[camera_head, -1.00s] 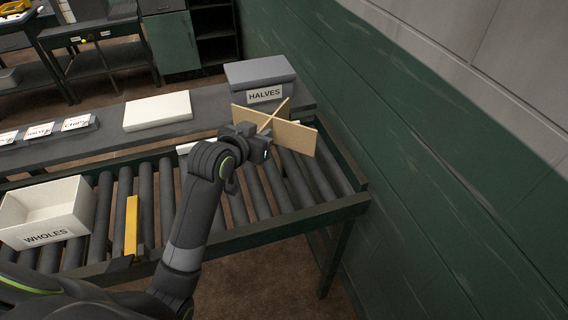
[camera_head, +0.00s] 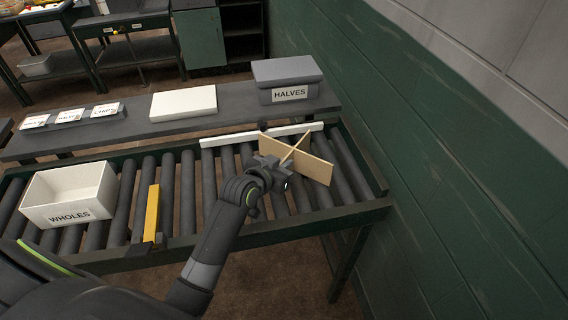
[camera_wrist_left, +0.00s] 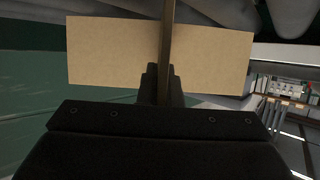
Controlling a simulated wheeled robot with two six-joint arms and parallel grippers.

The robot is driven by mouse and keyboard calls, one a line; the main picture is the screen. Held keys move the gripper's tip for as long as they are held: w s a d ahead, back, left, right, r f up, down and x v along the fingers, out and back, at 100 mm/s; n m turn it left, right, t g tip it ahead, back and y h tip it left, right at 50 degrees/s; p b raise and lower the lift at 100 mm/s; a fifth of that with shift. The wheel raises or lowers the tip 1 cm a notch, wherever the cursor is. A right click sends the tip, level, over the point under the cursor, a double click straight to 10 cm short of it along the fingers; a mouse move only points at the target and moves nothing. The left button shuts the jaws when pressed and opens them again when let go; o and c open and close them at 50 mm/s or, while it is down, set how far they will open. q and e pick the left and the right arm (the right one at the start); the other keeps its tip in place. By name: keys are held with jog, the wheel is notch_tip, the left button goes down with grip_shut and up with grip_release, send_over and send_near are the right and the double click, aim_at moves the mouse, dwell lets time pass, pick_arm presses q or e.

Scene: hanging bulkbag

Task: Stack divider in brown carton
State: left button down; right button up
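A tan cross-shaped divider (camera_head: 312,166) is held by my left gripper (camera_head: 283,167) over the right end of the roller conveyor. In the left wrist view the divider's broad panel (camera_wrist_left: 110,52) spans the picture, and its other panel stands edge-on between the fingers (camera_wrist_left: 161,84), which look shut on it. No brown carton can be made out in these frames. A white open box labelled WHOLES (camera_head: 70,196) stands on the conveyor's left part. My right gripper is not in view.
A grey box labelled HALVES (camera_head: 288,80) and a flat white box (camera_head: 183,103) stand on the shelf behind the rollers. A white strip (camera_head: 228,139) runs along the conveyor's far side. A yellow bar (camera_head: 152,212) crosses the rollers. A green wall (camera_head: 430,160) bounds the right.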

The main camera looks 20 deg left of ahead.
pick_arm(q)
jog(key=shift+f, duration=0.15)
jog(key=c, duration=1.6)
grip_release()
